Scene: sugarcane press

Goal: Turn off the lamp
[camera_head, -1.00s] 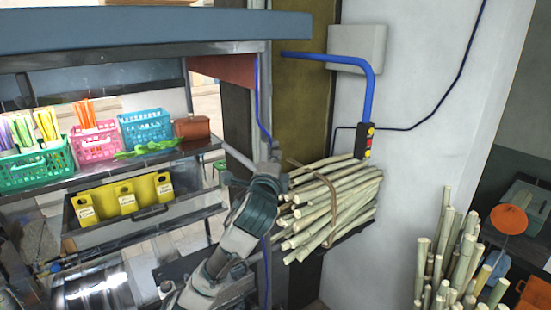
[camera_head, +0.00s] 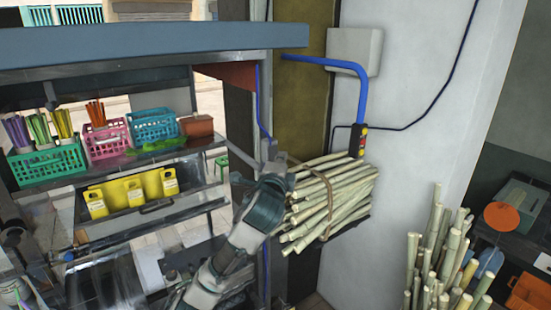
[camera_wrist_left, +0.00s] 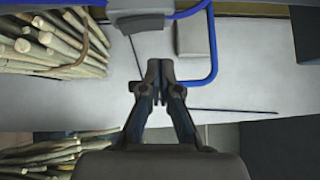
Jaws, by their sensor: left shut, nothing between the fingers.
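No lamp that I can make out shows in either view. A dark control box with red and yellow buttons (camera_head: 358,141) hangs at the lower end of a bent blue pipe (camera_head: 362,90), in front of the white wall. My left gripper (camera_head: 276,153) is to the left of the control box and apart from it, beside the sugarcane bundle. In the left wrist view my left gripper (camera_wrist_left: 160,70) is shut and empty, with a blue pipe (camera_wrist_left: 213,45) just to its right. My right gripper is not in view.
A tied sugarcane bundle (camera_head: 325,205) lies on a shelf close to my left gripper. A grey wall box (camera_head: 354,50) is behind the pipe. More cane stands upright (camera_head: 440,255) at right. Coloured baskets (camera_head: 152,125) and yellow containers (camera_head: 132,192) fill the stall at left.

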